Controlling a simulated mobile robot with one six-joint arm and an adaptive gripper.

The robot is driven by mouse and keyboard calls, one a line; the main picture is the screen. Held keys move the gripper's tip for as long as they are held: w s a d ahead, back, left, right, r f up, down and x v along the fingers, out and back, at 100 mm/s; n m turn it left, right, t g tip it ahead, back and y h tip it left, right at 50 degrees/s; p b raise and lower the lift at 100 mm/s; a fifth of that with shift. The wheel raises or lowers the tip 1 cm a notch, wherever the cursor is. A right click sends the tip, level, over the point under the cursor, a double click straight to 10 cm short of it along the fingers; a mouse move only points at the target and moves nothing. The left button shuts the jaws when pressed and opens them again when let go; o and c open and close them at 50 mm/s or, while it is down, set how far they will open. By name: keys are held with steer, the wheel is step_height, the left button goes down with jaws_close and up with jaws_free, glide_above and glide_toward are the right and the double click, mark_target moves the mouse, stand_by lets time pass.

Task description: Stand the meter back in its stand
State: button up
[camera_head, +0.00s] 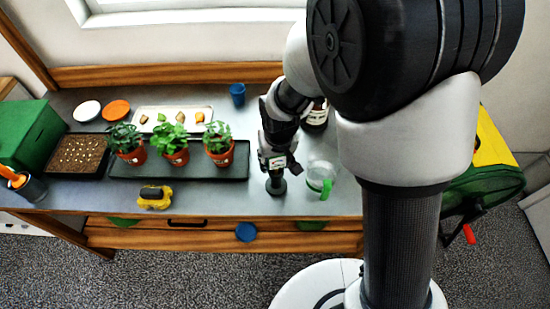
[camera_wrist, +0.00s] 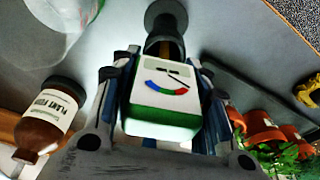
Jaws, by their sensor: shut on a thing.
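The meter (camera_wrist: 165,100) is white with a green end and a coloured dial. My gripper (camera_wrist: 160,85) is shut on it, one finger on each side. In the head view my gripper (camera_head: 278,157) points down over the bench with the white meter (camera_head: 272,163) between its fingers. The dark round stand (camera_head: 276,187) is directly below it near the bench's front edge. In the wrist view the stand (camera_wrist: 166,14) is just beyond the meter, lined up with its brass-coloured probe (camera_wrist: 168,48). I cannot tell how far the probe is inside the stand.
A brown plant food bottle (camera_wrist: 46,120) is behind. Potted plants on a dark tray (camera_head: 190,172) are left, with a yellow-black object (camera_head: 154,197) in front. A blue cup (camera_head: 238,94) stands at the back.

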steer(key=shift+f, duration=0.15)
steer(key=shift+f+b, duration=0.4)
steer(key=shift+b, duration=0.05)
steer(key=shift+f, duration=0.1)
steer(key=shift+f+b, duration=0.35)
stand_by(0.4)
steer(key=o, duration=1.3)
